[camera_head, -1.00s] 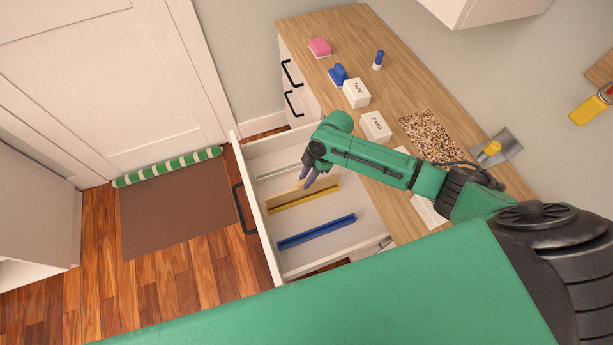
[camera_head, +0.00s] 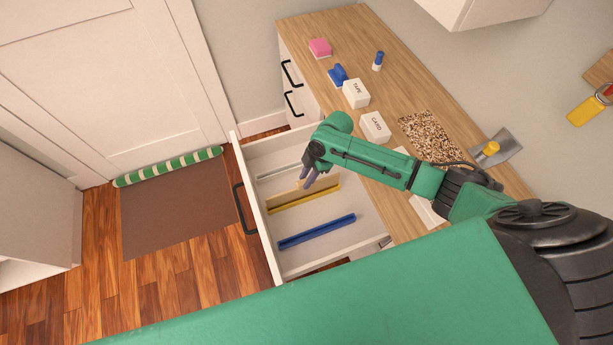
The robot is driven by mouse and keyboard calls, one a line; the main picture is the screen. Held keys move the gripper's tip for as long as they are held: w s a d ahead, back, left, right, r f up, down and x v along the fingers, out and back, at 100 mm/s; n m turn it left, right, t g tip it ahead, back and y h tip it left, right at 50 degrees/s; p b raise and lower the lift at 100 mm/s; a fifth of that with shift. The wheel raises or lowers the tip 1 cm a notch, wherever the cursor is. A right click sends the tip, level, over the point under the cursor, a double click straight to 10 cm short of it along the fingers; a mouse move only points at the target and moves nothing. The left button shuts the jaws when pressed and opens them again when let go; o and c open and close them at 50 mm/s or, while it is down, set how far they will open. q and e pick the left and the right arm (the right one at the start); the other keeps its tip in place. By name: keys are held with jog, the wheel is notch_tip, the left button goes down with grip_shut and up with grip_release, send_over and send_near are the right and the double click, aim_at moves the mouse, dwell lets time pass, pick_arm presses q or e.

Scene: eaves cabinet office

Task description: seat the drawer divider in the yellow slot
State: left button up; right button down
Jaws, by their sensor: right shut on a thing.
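The open white drawer (camera_head: 264,236) holds three slot strips. The yellow slot (camera_head: 304,199) lies in the middle, between a pale grey slot (camera_head: 278,172) and the blue slot (camera_head: 317,232). My right gripper (camera_head: 308,181) reaches down into the drawer, shut on the tan drawer divider (camera_head: 284,198). The divider stands along the back side of the yellow slot, roughly parallel to it. The fingers hide its middle. I cannot tell whether its lower edge is inside the slot or just above it. My left gripper is not in view.
The wooden counter (camera_head: 330,26) carries a pink block (camera_head: 320,48), a blue object (camera_head: 338,75), a blue-capped tube (camera_head: 378,60), white TAPE (camera_head: 356,93) and CARD (camera_head: 375,127) boxes and a speckled mat (camera_head: 430,137). Drawer walls border the gripper. Floor lies left.

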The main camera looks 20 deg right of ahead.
dwell(0.4)
jog(key=shift+f+b, duration=1.4)
jog(key=shift+f, duration=0.6)
jog(key=c, duration=0.6)
grip_release()
jog(key=shift+r, duration=0.1)
jog(key=v, duration=1.4)
jog(key=shift+d+r, duration=0.1)
jog(key=shift+r, duration=0.15)
jog(key=shift+f, duration=0.1)
